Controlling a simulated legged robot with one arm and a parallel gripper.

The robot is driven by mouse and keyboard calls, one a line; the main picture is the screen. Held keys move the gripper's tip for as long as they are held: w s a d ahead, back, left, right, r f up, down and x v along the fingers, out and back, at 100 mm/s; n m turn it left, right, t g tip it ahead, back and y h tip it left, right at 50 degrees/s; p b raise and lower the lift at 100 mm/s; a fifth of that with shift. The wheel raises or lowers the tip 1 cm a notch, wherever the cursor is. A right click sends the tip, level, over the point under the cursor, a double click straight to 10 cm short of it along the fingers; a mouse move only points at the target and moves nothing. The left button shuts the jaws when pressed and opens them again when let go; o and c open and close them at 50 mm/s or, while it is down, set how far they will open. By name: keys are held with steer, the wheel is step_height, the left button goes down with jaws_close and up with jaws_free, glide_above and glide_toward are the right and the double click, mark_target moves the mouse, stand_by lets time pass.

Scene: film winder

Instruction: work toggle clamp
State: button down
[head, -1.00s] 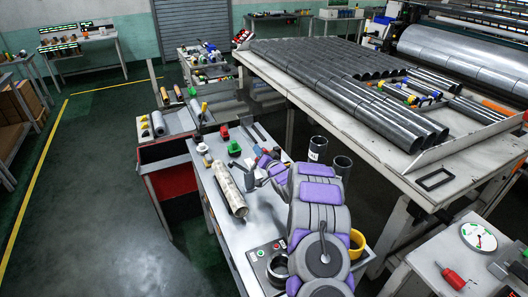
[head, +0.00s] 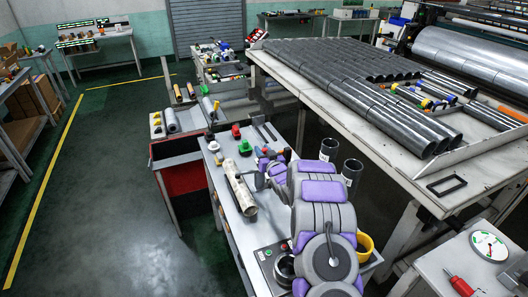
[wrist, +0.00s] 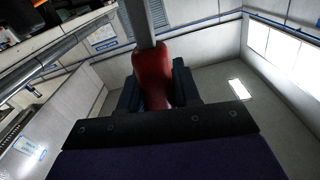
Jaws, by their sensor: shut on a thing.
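A red handle grip (wrist: 153,78) stands in the middle of the wrist view, with a grey metal bar (wrist: 141,22) running up from it. My gripper (wrist: 157,90) has its two dark fingers on either side of the red grip, shut on it. In the head view my gripper (head: 268,160) is over the far part of the grey workbench (head: 224,222). My purple and grey arm covers much of that spot, so the clamp's base and arm cannot be made out.
A worn pale tube (head: 240,190) lies on the bench left of my arm. A green part (head: 245,147) stands behind it. A yellow cup (head: 364,246) and a button panel (head: 268,254) are near my arm. A large table of dark tubes (head: 350,85) stands to the right.

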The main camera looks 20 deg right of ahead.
steer(key=shift+s+f, duration=0.15)
steer(key=shift+f, duration=0.4)
steer(key=c, duration=1.1)
jaws_free()
steer(key=shift+c, duration=0.2)
steer(key=shift+o, duration=1.3)
steer(key=shift+r, duration=0.35)
steer(key=s+p, duration=0.2)
steer(key=s, duration=1.5)
steer(key=shift+d, duration=0.35)
